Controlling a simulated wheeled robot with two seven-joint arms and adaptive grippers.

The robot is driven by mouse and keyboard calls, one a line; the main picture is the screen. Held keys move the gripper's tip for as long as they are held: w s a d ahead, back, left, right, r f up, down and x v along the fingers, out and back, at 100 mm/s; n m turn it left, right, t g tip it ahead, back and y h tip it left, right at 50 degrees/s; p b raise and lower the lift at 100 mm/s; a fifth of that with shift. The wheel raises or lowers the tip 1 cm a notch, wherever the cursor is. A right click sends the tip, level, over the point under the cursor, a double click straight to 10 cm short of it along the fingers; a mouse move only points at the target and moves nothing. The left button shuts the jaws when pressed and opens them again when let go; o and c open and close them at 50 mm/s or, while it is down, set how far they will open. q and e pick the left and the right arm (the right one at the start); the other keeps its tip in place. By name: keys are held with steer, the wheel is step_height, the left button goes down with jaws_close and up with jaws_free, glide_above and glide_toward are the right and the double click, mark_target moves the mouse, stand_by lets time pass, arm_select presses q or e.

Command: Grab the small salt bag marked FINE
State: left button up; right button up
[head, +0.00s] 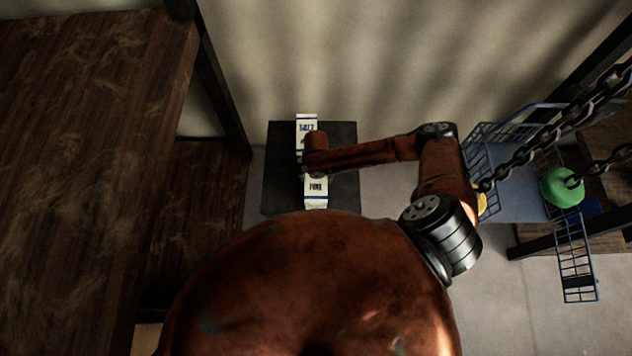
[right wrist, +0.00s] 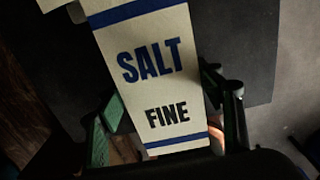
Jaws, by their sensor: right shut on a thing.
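The small salt bag marked FINE (right wrist: 160,85) is pale with blue bands and blue and black lettering. It fills the middle of the right wrist view. My right gripper (right wrist: 163,110) is shut on it, with a finger on either side of the lower part. In the head view my right wrist (head: 315,152) lies over the middle of the dark stand and hides the fingers. Pale packaging with blue bands shows above the wrist (head: 306,124) and below it (head: 316,193); I cannot tell whether this is one bag or two. My left gripper is not in view.
The dark stand (head: 345,198) is close to the wall. A wooden table (head: 90,130) is on the left. On the right are hanging chains (head: 545,133), blue wire baskets (head: 575,262) and a green round object (head: 562,187). Grey floor shows at lower right.

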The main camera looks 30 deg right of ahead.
steer(key=c, duration=1)
steer(key=shift+o, duration=0.2)
steer(key=shift+w, duration=0.1)
steer(key=shift+r, duration=0.1)
